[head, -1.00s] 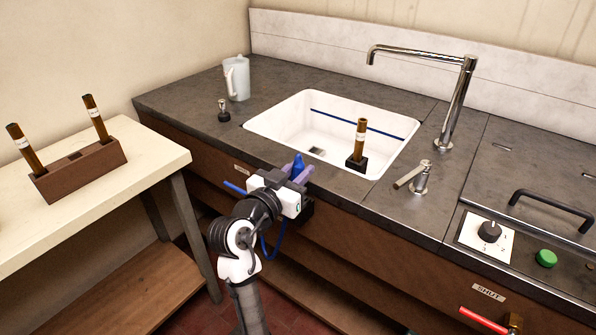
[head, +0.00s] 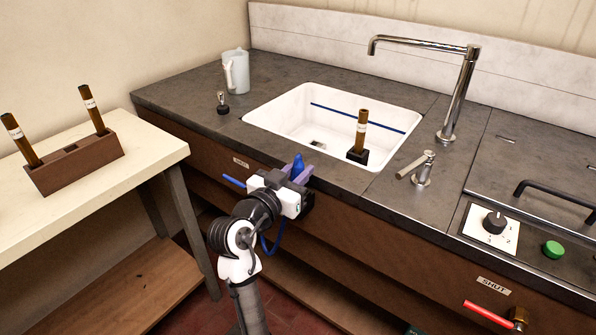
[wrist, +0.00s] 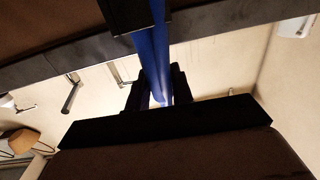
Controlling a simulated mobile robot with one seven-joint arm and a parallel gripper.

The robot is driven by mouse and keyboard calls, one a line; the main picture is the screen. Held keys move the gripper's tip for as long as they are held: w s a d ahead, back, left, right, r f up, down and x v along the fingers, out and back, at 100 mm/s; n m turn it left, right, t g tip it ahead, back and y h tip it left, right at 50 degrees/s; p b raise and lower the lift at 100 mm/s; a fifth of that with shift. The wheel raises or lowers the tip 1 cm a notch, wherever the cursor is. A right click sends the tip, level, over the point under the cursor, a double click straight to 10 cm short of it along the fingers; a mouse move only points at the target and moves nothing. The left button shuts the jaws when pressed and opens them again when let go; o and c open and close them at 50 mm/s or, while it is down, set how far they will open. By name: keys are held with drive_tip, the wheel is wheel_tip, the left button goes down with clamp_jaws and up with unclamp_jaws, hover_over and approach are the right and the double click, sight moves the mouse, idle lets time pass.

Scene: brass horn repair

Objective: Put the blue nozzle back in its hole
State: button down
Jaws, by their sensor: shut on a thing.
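The blue nozzle (head: 298,163) is held between the purple fingers of my gripper (head: 300,172). It points up, its tip above the fingers, close to the front edge of the counter before the sink. In the wrist view the blue nozzle (wrist: 158,60) shows as a long blue shape running up between the dark fingers (wrist: 158,92). A dark block lies beside its upper end there; I cannot tell what it is. Blue hose (head: 233,182) shows left of my gripper and loops below it. I cannot make out the nozzle's hole in either view.
The white sink (head: 270,112) holds a brown tube (head: 362,130) in a black base. A tap (head: 455,95) and a small lever valve (head: 422,170) stand on the counter. A jug (head: 236,72) is at the back left. A rack (head: 75,168) with two tubes stands on the side table.

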drive_tip(key=shift+f+b, duration=1.45)
drive_tip(key=shift+f, duration=0.2)
drive_tip(key=c, duration=1.1)
unclamp_jaws()
drive_tip(key=shift+c, duration=0.2)
drive_tip(key=b+v, duration=0.2)
drive_tip(key=v, duration=1.1)
drive_tip(key=shift+s+a, duration=0.25)
drive_tip(key=shift+s, duration=0.1)
